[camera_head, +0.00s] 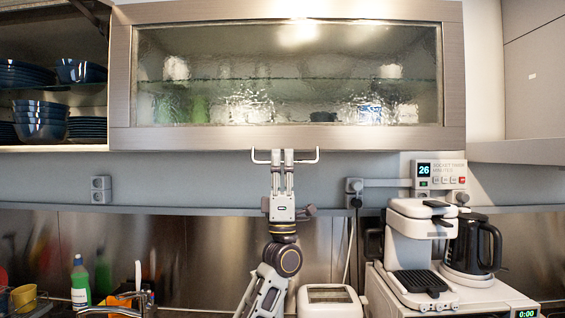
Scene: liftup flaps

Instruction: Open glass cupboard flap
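The glass cupboard flap (455,75) is a wide wooden frame around textured glass, and it hangs closed. Its white bar handle (309,161) runs along the lower edge of the frame. My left gripper (283,156) points straight up at the middle of the handle. Its two fingers are close together, side by side, and cover the middle of the bar. They appear shut, with the bar's ends showing on both sides. Whether they touch the bar is hidden. My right gripper is not in view.
An open shelf with blue bowls (40,112) is left of the flap. Below stand a coffee machine (410,240), a black kettle (470,245) and a white appliance (330,301). A green bottle (80,285) is at the lower left. Wall sockets (101,189) sit under the cupboard.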

